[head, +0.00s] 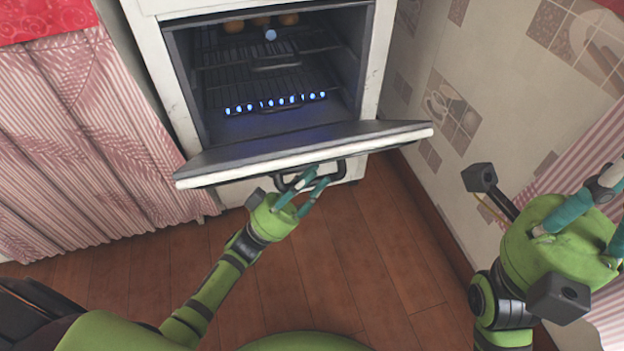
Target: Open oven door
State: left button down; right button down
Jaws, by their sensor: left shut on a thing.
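The oven (183,85) is white, and its cavity is exposed. Its door (255,147) is hinged at the bottom and tilted down and outward, with the dark inner face turned up. A dark bar handle (341,172) runs below the door's white front edge. My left gripper (312,181) is at this handle, its teal fingers shut on the bar near its middle; the exact contact is partly hidden by the fingers. My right gripper (616,205) is at the right edge, well away from the oven, with fingers spread and partly out of frame.
Inside the oven are wire racks (262,78), several brownish round items (262,21) at the top and blue lights. A striped pink curtain (80,140) hangs at left. A tiled wall (500,90) bounds the right. The wooden floor (345,250) before the oven is clear.

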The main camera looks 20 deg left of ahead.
pick_arm(q)
jog(key=shift+w+a+r+n+t+y+p, duration=0.5)
jog(key=shift+r+n+t+y, duration=0.1)
jog(key=shift+n+y, duration=0.1)
jog(key=shift+f, duration=0.1)
jog(key=shift+s, duration=0.1)
jog(key=c, duration=1)
grip_release()
jog(key=shift+s+d+f, duration=0.1)
